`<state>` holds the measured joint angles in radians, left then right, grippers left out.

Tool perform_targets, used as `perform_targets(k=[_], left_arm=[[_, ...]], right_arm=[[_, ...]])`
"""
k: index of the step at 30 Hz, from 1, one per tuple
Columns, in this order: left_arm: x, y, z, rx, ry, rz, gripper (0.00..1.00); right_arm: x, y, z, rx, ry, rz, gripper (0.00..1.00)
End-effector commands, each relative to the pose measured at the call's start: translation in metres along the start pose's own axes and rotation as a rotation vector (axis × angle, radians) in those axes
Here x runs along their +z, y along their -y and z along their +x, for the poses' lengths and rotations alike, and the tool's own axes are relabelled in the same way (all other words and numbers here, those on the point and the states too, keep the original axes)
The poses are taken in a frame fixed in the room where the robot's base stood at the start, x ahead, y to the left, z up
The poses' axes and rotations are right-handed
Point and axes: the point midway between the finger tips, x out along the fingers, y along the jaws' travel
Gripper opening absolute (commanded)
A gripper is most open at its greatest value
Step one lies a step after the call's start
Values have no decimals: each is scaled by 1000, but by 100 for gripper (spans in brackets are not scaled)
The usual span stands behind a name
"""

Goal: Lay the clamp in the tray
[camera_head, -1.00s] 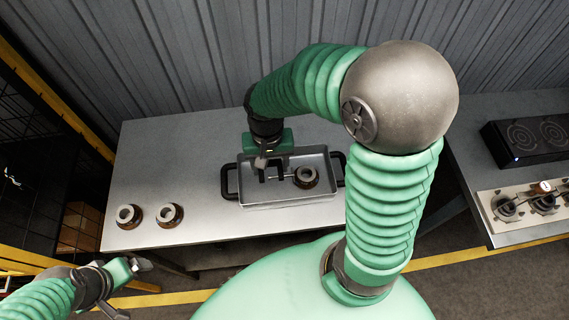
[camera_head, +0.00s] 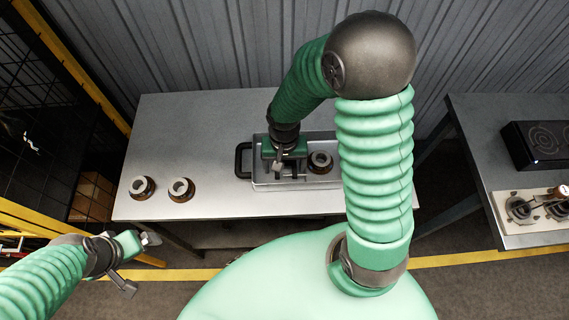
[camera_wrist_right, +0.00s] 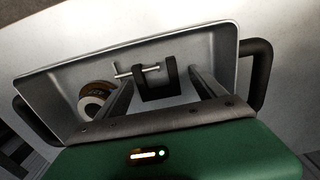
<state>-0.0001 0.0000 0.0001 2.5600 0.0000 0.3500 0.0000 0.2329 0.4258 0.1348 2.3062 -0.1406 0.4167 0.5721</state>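The clamp (camera_wrist_right: 157,82), a dark C-shaped piece with a light screw and cross handle, is in the grey metal tray (camera_wrist_right: 205,42). My right gripper (camera_wrist_right: 160,80) is over the tray with its two fingers spread on either side of the clamp, with a visible gap at the right finger. In the head view my right gripper (camera_head: 291,166) reaches down into the tray (camera_head: 262,184) and mostly hides the clamp. My left gripper (camera_head: 137,262) is open and empty, in front of the table's left end.
A brown and grey ring-shaped part (camera_head: 320,162) sits in the tray beside the clamp. Two similar parts (camera_head: 142,188) (camera_head: 181,190) stand at the table's left. The table (camera_head: 215,125) is otherwise clear. A black hob-like unit (camera_head: 540,145) is on the right table.

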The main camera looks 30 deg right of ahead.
Motion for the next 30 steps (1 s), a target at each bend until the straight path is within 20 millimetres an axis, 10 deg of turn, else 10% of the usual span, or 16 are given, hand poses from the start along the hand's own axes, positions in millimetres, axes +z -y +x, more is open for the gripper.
perform_targets(k=[8, 22, 30], left_arm=[[0, 0, -2, 0, 0, 0, 92], [-3, 0, -13, 0, 0, 0, 92], [-3, 0, -13, 0, 0, 0, 92]], right_arm=[[-2, 0, -10, -2, -3, -1, 80], [-2, 0, -113, -2, -2, -1, 80], [35, 15, -95, -58, -181, -460, 80]])
